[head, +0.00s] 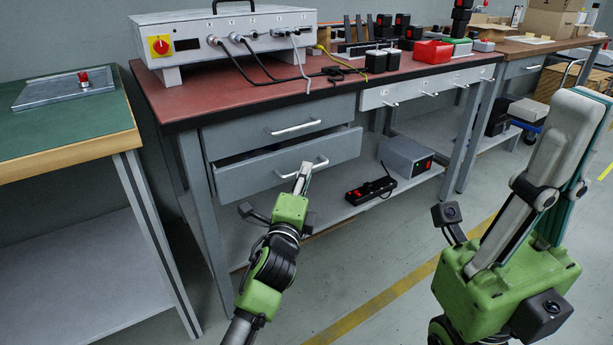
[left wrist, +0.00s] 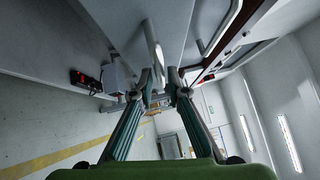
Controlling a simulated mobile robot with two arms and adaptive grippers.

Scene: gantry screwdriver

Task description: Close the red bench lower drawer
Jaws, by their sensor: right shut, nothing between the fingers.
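The red-topped bench (head: 200,101) has two grey drawers at its left. The lower drawer (head: 262,172) stands partly pulled out, with a dark gap along its top. Its pale bar handle (head: 316,164) is on the front. My left gripper (head: 305,170) is at this handle. In the left wrist view, the left gripper's fingertips (left wrist: 165,85) are apart, and the handle (left wrist: 153,45) ends close to the left fingertip. Whether the fingers touch it I cannot tell. My right gripper (head: 578,105) is shut and empty, raised at the right, away from the drawer.
The upper drawer (head: 270,131) is shut. A grey box (head: 402,156) and a black power strip (head: 371,190) lie on the lower shelf (head: 430,181), right of the drawer. A green-topped bench (head: 60,129) stands at the left. The floor in front is clear.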

